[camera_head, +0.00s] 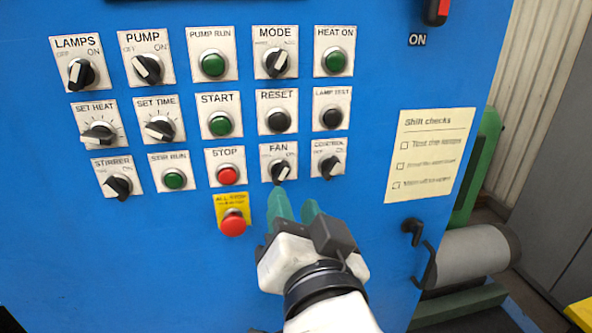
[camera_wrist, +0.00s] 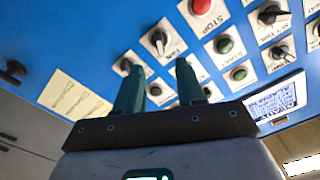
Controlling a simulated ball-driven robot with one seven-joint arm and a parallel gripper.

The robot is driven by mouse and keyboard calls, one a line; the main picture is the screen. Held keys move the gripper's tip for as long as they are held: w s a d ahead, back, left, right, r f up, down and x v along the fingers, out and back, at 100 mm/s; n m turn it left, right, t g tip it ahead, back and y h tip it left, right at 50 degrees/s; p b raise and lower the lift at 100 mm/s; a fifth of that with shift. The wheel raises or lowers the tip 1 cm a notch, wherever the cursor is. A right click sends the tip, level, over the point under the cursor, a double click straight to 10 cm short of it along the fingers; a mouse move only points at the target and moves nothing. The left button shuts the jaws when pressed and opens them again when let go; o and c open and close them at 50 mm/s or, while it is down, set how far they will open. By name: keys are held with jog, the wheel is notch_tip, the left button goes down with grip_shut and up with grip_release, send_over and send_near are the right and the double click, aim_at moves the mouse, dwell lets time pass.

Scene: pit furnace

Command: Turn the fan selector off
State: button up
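The fan selector (camera_head: 281,172) is a black knob with a pale bar on a white plate marked FAN, low on the blue panel. Its bar tilts up to the right, toward the ON side. The selector also shows in the wrist view (camera_wrist: 159,41), beyond my fingertips. My gripper (camera_head: 295,203) is just below the selector in the head view, its green fingers apart with nothing between them. In the wrist view my gripper (camera_wrist: 156,72) points at the panel with the knob ahead of the gap. I cannot tell whether a finger touches the plate.
The red stop button (camera_head: 227,176) is left of the fan selector and the control selector (camera_head: 328,167) is right of it. The red all-stop button (camera_head: 232,223) protrudes at lower left, near my fingers. A checklist (camera_head: 431,154) and a black handle (camera_head: 413,232) are farther right.

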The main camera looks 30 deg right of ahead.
aim_at(283, 175)
jog(key=p+x, duration=0.1)
jog(key=x, duration=0.7)
jog(key=shift+w+f, duration=0.1)
jog(key=shift+w, duration=0.2)
jog(key=shift+c, duration=0.2)
grip_shut()
